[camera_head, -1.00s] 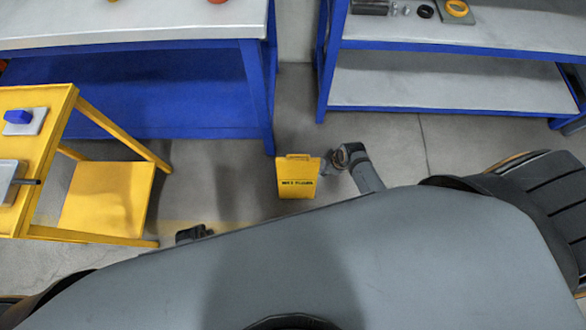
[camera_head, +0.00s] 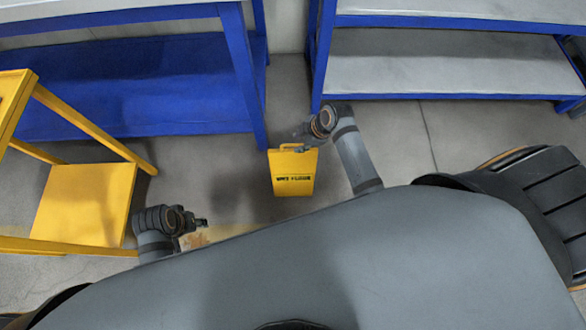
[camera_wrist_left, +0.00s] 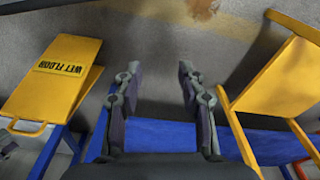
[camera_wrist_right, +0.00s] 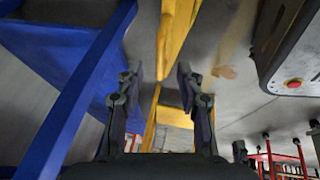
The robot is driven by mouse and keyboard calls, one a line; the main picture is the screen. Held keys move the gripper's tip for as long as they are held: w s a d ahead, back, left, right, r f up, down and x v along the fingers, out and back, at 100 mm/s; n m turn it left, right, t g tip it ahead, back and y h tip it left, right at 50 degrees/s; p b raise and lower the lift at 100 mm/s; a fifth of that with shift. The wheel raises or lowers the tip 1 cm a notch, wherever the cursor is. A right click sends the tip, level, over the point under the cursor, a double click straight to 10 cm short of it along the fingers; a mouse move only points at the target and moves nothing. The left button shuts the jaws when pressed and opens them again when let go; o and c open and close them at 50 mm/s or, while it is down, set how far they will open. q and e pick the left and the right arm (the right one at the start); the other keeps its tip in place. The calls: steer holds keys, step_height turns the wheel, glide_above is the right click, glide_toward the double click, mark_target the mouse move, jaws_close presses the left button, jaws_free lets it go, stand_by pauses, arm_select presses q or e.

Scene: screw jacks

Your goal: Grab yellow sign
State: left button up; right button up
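The yellow sign (camera_head: 293,176), a folding board with dark lettering and a handle on top, stands upright on the floor. In the left wrist view it is at the left (camera_wrist_left: 62,75), lettered WET FLOOR. My right gripper (camera_head: 303,131) is at the sign's top edge, slightly to its right. In the right wrist view its fingers (camera_wrist_right: 158,75) are apart, with yellow edges of the sign (camera_wrist_right: 176,35) showing just beyond and between them. Contact cannot be told. My left gripper (camera_head: 203,222) is left of the sign, low and apart from it; its fingers (camera_wrist_left: 159,75) are open and empty.
A yellow cart (camera_head: 85,205) stands at the left, near my left arm. A blue table (camera_head: 243,75) is behind the sign, its leg close to it. A blue-framed shelf (camera_head: 440,70) stands at the back right. Bare floor lies between them.

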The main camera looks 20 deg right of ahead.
mark_target(292, 145)
steer(key=shift+a+f, duration=0.1)
steer(key=shift+f, duration=0.1)
steer(key=shift+w+a+f+b, duration=0.2)
steer(key=shift+a+f+b, duration=0.05)
steer(key=shift+f+b, duration=0.25)
steer(key=b+x, duration=0.1)
steer(key=x, duration=0.2)
steer(key=shift+b, duration=0.3)
steer(key=shift+w+a+f, duration=0.15)
steer(key=shift+a+f, duration=0.05)
steer(key=shift+f, duration=0.05)
arm_select(q)
steer(key=shift+w+d+f+t+h, duration=0.1)
steer(key=shift+d+t+h, duration=0.2)
steer(key=shift+d+t, duration=0.35)
arm_select(e)
jaws_close()
steer(key=shift+r, duration=0.1)
